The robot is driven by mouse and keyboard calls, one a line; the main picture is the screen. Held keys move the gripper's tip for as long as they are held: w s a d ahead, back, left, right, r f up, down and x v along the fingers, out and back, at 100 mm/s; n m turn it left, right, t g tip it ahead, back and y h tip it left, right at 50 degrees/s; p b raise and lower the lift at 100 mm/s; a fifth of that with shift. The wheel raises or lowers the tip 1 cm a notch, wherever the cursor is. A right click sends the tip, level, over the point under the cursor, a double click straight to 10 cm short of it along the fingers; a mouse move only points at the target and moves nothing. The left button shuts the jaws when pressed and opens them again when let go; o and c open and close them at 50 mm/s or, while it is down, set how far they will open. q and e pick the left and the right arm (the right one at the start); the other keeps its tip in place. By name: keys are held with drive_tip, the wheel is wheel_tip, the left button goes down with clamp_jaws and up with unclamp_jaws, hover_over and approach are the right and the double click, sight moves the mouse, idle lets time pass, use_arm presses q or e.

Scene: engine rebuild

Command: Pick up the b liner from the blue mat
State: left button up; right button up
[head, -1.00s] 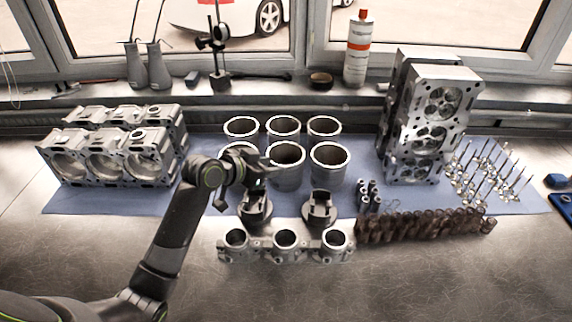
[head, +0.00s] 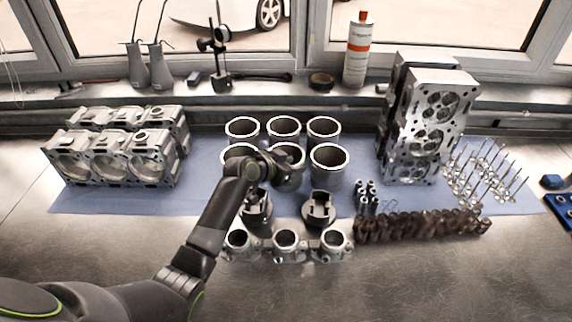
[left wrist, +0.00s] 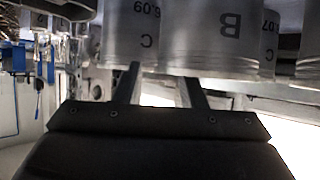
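Several grey metal cylinder liners stand in two rows on the blue mat (head: 100,201). In the left wrist view, which is upside down, the b liner (left wrist: 222,50) carries a large B and fills the top middle. Liners marked C stand on both sides of it. In the head view the b liner seems to be the front middle one (head: 291,181), partly hidden by my gripper. My left gripper (head: 282,164) is at its near side; in the left wrist view its two fingers (left wrist: 161,75) are apart with nothing between them. I cannot tell whether they touch the liner. My right gripper is not in view.
Engine blocks (head: 110,165) stand left, cylinder heads (head: 425,130) right. Brown springs or lobes (head: 420,224) and valves (head: 485,180) are at right. The front bench is clear.

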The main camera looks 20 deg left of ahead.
use_arm(q)
drive_tip(key=shift+w+d+f, duration=0.3)
drive_tip(key=shift+w+f, duration=0.05)
drive_tip(key=shift+w, duration=0.2)
clamp_jaws()
idle(1.1)
